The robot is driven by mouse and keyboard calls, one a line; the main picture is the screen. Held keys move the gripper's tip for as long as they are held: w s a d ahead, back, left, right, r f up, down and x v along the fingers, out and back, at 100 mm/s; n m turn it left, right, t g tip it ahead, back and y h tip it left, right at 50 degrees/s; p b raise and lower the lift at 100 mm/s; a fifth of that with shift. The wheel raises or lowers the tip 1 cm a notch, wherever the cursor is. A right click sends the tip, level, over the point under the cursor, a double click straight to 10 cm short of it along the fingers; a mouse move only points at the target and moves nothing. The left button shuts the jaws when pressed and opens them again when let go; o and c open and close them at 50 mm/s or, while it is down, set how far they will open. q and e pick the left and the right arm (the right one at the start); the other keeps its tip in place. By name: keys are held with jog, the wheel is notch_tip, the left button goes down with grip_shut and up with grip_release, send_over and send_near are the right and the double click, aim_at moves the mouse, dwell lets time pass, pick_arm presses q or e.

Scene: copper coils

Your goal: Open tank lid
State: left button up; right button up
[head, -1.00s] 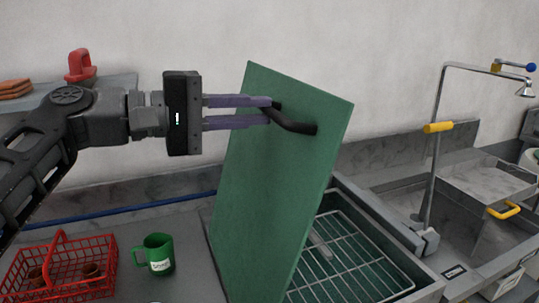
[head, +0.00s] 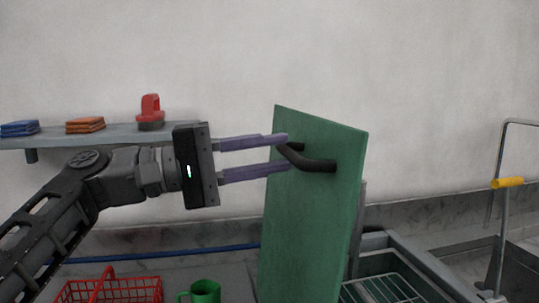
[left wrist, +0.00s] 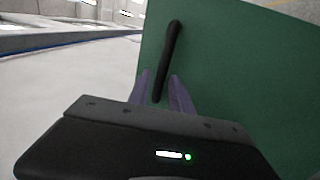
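The tank lid, a green board (head: 310,225), stands close to upright over the tank in the head view. It also fills much of the left wrist view (left wrist: 245,70). Its dark bar handle (head: 312,164) is on the upper part of the lid. My left gripper (head: 288,152) is at the left end of the handle, with purple fingers apart. In the left wrist view the handle (left wrist: 169,50) runs down between the fingertips (left wrist: 160,88), with some gap visible beside it. The tank (head: 385,290) shows partly, with a wire rack inside. My right gripper is not in view.
A shelf (head: 60,137) on the left bears blue cloths (head: 20,128), orange cloths (head: 85,125) and a red-handled object (head: 151,112). A red basket (head: 110,290) and a green mug (head: 205,292) stand below. A tap pipe with a yellow grip (head: 507,183) is at right.

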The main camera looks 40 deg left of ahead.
pick_arm(q)
jog(key=shift+o, duration=0.9)
jog(key=shift+s, duration=0.1)
jog(key=v, duration=0.7)
jog(key=shift+s+a, duration=0.2)
jog(key=shift+s, duration=0.05)
